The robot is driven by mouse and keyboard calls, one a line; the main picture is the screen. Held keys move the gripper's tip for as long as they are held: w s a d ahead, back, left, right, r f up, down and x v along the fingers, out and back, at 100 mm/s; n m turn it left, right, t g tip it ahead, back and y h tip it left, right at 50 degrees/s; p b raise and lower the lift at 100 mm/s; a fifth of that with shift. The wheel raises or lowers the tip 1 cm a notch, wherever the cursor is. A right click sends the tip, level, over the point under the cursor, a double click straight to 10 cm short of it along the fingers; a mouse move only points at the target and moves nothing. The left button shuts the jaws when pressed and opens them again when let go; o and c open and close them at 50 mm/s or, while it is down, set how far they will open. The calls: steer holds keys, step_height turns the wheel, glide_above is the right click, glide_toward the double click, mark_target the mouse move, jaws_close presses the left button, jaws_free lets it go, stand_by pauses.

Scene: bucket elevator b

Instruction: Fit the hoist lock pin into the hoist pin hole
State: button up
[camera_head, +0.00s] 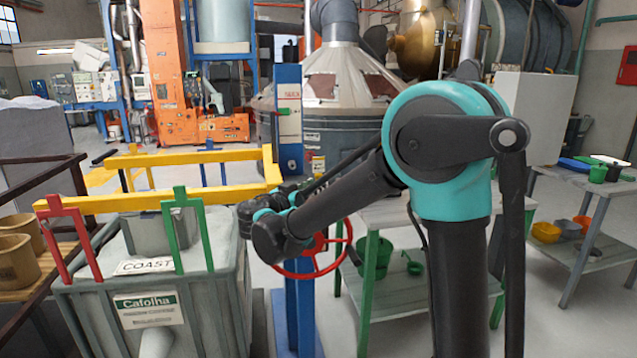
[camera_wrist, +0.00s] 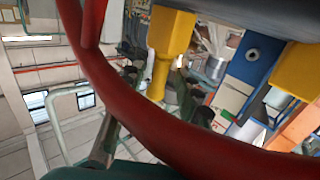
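A yellow piece with a square head and narrower stem (camera_wrist: 160,72) shows in the wrist view. It may be the hoist lock pin, but I cannot be sure. My gripper (camera_wrist: 163,78) has its dark fingers on either side of this stem; the frames do not show whether they touch it. In the head view my gripper is mostly hidden behind my forearm, near the blue post (camera_head: 289,130). A round dark hole (camera_wrist: 252,54) shows in a blue face in the wrist view, apart from the stem. A dark round spot (camera_head: 291,165) shows on the post in the head view.
A red handwheel (camera_head: 343,243) stands just below my gripper; a red curved bar (camera_wrist: 150,118) crosses the wrist view close up. A yellow frame (camera_head: 170,197) reaches towards the post over a grey bin (camera_head: 205,300). A table (camera_head: 385,217) stands right of the post.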

jaws_close()
